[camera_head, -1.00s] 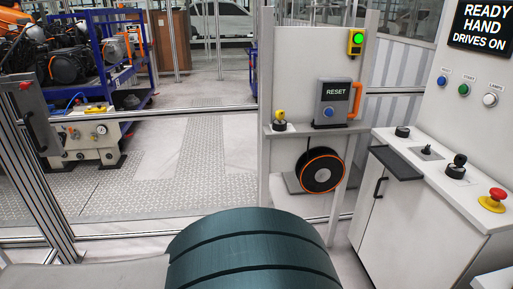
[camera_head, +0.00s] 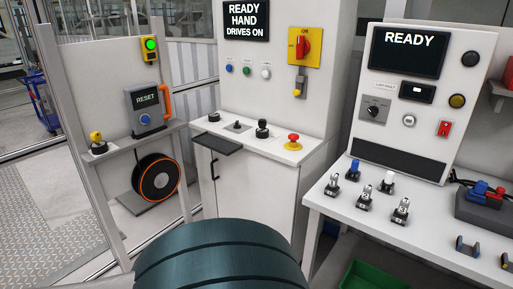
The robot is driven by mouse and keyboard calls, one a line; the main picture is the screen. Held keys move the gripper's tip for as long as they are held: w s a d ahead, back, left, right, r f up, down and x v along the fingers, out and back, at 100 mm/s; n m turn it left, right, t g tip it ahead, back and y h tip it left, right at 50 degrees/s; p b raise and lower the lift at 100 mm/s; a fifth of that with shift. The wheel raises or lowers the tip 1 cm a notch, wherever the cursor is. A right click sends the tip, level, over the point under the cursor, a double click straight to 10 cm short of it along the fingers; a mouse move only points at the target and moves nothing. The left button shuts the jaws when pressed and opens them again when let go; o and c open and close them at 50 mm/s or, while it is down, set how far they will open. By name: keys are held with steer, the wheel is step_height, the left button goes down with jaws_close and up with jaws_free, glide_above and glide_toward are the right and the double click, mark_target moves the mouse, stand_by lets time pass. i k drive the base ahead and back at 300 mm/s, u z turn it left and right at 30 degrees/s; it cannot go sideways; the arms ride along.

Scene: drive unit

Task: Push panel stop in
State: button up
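A red mushroom stop button on a yellow base (camera_head: 293,141) sits on the right end of the grey-white control cabinet's ledge (camera_head: 270,145). Its red cap stands above the base. I cannot tell from this view whether it is pressed in. The panel (camera_head: 235,92) above carries a screen reading "READY HAND DRIVES ON" (camera_head: 233,19). My gripper is not in view. A dark green rounded part at the bottom middle appears to be mine.
A bench (camera_head: 440,240) with toggle switches and a "READY" screen (camera_head: 409,51) stands at right. A reset box (camera_head: 150,110) and cable reel (camera_head: 157,178) are on a stand at left. A green bin (camera_head: 372,275) lies under the bench.

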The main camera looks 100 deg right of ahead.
mark_target(293, 137)
steer(key=z, duration=3.95)
steer(key=k, duration=0.65)
steer(key=u, duration=0.6)
steer(key=i, duration=2.45)
steer(key=z, duration=0.95)
